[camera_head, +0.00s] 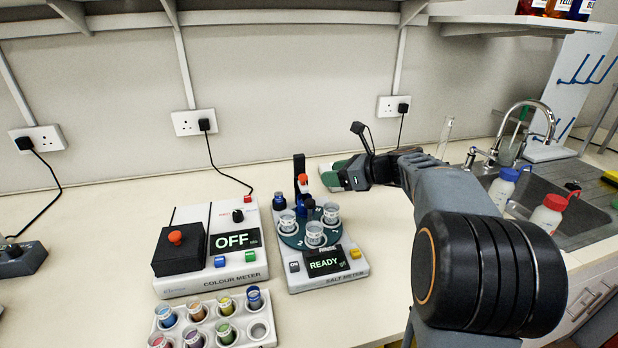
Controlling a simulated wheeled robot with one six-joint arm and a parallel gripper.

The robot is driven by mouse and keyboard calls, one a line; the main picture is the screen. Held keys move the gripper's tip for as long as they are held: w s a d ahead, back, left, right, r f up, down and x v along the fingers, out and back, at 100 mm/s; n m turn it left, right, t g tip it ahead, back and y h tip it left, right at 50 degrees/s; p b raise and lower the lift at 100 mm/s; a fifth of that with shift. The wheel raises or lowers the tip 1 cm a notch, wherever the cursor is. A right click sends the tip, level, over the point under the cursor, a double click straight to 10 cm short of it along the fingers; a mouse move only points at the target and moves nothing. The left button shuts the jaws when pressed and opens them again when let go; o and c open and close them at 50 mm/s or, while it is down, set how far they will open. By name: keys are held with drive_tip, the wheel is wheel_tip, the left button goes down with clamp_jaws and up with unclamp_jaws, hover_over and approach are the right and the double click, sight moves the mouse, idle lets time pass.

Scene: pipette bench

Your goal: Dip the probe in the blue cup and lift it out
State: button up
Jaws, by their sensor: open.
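My gripper (345,180) is at the back of the bench, just right of the salt meter (325,265). It is open, and I see nothing held in it. The salt meter has a dark green turntable (292,240) with several clear cups, including one at the front (314,235) and one at the right (332,214). A black post with a red-topped part (303,182) stands behind the turntable, with dark blue parts below it. I cannot clearly tell which of these is the probe. No cup on the turntable reads clearly as blue. The meter's display says READY.
The colour meter (207,284) stands left, display OFF. A white rack (238,333) of coloured vials is in front. A green and white object (334,172) lies behind my gripper. The sink (565,190) and two bottles, blue-capped (500,190) and red-capped (549,214), are right.

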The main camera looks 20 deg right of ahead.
sight(305, 176)
drive_tip(key=x, duration=0.8)
drive_tip(key=shift+w+a+f, duration=0.1)
drive_tip(key=shift+w+a, duration=0.05)
drive_tip(key=shift+c, duration=0.4)
clamp_jaws()
